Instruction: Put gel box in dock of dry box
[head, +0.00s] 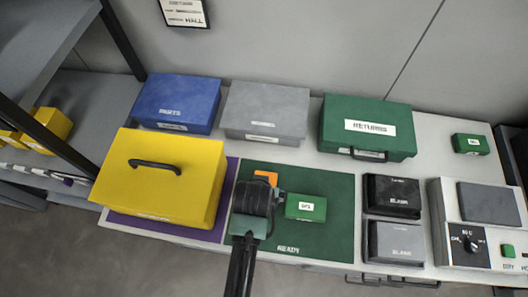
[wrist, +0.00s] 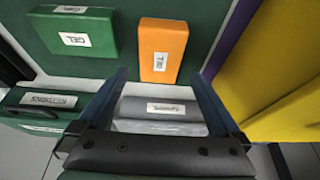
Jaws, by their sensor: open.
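The gel box is a green box with a white label (head: 305,207). It lies on the dark green mat (head: 325,235), and in the wrist view it is at the upper left, labelled GEL (wrist: 100,35). An orange box (head: 266,177) lies close by on the same mat and also shows in the wrist view (wrist: 160,62). My gripper (head: 278,197) is over the mat beside the gel box. In the wrist view its fingers (wrist: 160,82) are apart with nothing held between them. A grey device with a dial (head: 480,222) stands at the right; whether it is the dry box I cannot tell.
A yellow case (head: 165,175) stands left on a purple mat. Blue (head: 178,100), grey (head: 265,108) and green RETURNS (head: 368,115) boxes line the back. Black (head: 393,190) and grey (head: 397,238) cases stand right of the mat. A small green box (head: 470,144) is at back right.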

